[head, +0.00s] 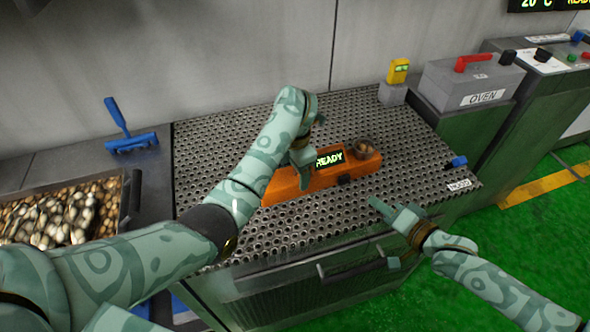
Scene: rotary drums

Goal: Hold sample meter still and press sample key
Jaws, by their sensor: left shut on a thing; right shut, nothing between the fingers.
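The sample meter (289,186) is a long orange box lying on the perforated metal top. Its display (329,159) reads READY, and a small round cup with brown contents (365,149) sits at its right end. A small dark block on its front side (344,180) may be the sample key. My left gripper (303,178) is shut on the meter left of the display; the arm hides part of the contact. My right gripper (374,203) is shut and empty, in front of the meter and apart from it, near the front edge.
A blue scraper (128,130) lies at the left beside a tray of nuts or beans (60,215). A yellow device (398,71) stands at the back right, near the grey OVEN box (470,85). A small blue item (457,162) sits at the right edge. The perforated top is otherwise mostly clear.

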